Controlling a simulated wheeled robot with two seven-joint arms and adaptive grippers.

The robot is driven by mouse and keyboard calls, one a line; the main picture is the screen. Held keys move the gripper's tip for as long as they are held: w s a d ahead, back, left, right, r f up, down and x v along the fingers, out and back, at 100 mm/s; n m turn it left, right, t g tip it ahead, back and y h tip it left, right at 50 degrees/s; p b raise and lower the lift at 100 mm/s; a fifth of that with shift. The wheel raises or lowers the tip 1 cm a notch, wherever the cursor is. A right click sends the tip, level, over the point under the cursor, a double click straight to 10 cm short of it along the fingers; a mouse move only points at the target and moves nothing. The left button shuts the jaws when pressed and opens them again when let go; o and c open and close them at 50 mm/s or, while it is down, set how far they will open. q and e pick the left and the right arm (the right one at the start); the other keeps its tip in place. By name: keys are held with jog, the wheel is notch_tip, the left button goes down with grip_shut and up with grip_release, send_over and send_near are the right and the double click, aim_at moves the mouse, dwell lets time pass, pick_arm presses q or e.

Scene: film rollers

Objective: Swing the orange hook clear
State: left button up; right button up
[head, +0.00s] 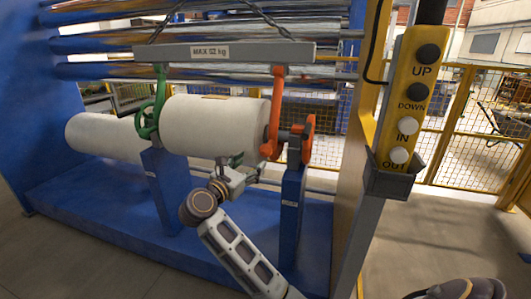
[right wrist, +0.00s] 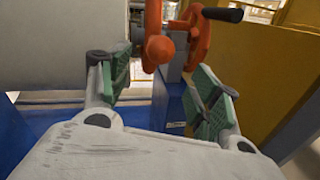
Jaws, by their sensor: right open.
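The orange hook (head: 274,110) hangs from the right end of a grey lifting beam (head: 180,54) marked "MAX 52 kg", at the right end of a white roller (head: 215,125). A green hook (head: 150,112) hangs near the roller's left end. My right gripper (head: 238,172) is open and empty below the roller. In the right wrist view, the orange hook (right wrist: 157,42) shows ahead between the open fingers (right wrist: 160,92), with no visible contact. Behind it is an orange handwheel (right wrist: 201,32). My left gripper is not in view.
Blue posts (head: 292,215) stand below the roller on a blue base (head: 100,215). A second white roller (head: 95,137) lies to the left. A yellow control box (head: 410,100) with UP, DOWN, IN and OUT buttons is at the right, beside a tan panel (head: 350,200).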

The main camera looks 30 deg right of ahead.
aim_at(262, 154)
jog(key=b+x, duration=0.1)
jog(key=x, duration=0.8)
jog(key=shift+w+d, duration=0.15)
jog(key=shift+d, duration=0.15)
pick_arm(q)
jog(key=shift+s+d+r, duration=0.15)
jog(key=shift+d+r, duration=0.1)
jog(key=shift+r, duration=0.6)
pick_arm(e)
jog(key=shift+w+d, duration=0.3)
jog(key=shift+d, duration=0.25)
jog(key=shift+c, duration=0.4)
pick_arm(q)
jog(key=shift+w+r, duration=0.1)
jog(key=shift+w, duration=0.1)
pick_arm(e)
grip_shut()
